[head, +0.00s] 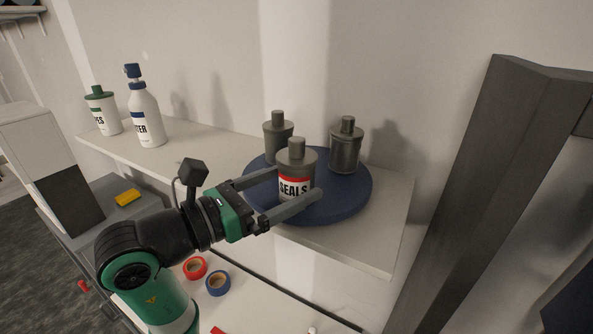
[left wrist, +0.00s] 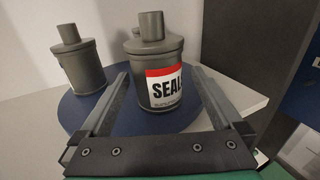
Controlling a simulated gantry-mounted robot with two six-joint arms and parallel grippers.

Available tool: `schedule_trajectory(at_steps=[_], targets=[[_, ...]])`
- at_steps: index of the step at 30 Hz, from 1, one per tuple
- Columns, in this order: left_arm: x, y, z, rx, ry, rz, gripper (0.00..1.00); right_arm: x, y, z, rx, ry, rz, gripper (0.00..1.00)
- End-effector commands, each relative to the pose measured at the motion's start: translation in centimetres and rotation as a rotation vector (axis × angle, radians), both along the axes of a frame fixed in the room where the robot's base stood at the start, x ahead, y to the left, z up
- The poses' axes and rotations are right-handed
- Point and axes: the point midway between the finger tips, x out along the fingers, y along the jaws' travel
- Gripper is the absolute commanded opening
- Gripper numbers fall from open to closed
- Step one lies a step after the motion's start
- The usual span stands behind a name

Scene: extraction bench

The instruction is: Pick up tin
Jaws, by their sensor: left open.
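A grey tin (head: 297,168) with a red and white "SEALS" label stands upright near the front of a round dark blue turntable (head: 350,195). Two similar grey tins, one at the back left (head: 278,138) and one at the back right (head: 346,148), stand on it too; no labels show on them. My left gripper (head: 296,184) is open, with one finger on each side of the SEALS tin. In the left wrist view the SEALS tin (left wrist: 160,78) sits between and slightly beyond the fingertips; contact cannot be told. My right gripper is not in view.
The turntable rests on a pale shelf (head: 390,240). A white spray bottle (head: 146,115) and a green-capped container (head: 102,110) stand at its left end. A dark post (head: 480,200) rises to the right. Red (head: 195,268) and blue tape rolls (head: 218,283) lie below.

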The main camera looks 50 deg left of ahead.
Motion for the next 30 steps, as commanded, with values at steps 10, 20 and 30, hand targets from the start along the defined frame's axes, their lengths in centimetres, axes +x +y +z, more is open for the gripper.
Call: schedule_trajectory(at_steps=[10, 20, 30], targets=[[3.0, 0.0, 0.9, -0.003, 0.004, -0.002, 1.00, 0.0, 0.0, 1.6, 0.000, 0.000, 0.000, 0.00], [5.5, -0.1, 0.6, 0.001, -0.001, 0.000, 1.00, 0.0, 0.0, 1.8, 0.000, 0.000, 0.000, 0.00], [5.4, -0.1, 0.6, 0.000, -0.001, 0.000, 0.51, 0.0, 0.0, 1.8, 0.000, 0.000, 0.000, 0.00]])
